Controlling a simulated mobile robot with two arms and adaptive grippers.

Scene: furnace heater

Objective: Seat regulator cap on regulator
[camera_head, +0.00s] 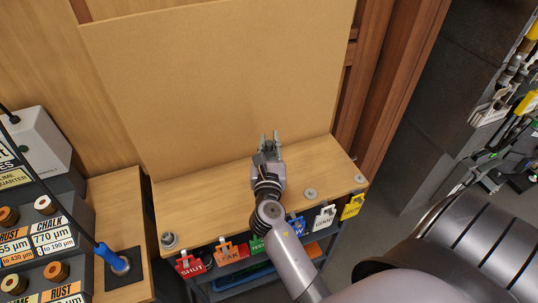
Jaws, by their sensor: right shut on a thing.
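My right gripper (269,138) is above the back part of the wooden bench top (215,197), near the tan board. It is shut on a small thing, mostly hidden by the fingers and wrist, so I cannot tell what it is. A small round metal piece (310,194) sits on the bench to the right of my right arm. A metal fitting (169,240) stands at the bench's front left corner. I cannot tell for sure which piece is the regulator or its cap. My left gripper is not in view.
A large tan board (215,85) stands behind the bench. Coloured tags, including a red one (190,265) and a yellow one (352,206), hang along the front edge. A blue-handled tool (110,258) and labelled spools are at left. The bench's left half is mostly clear.

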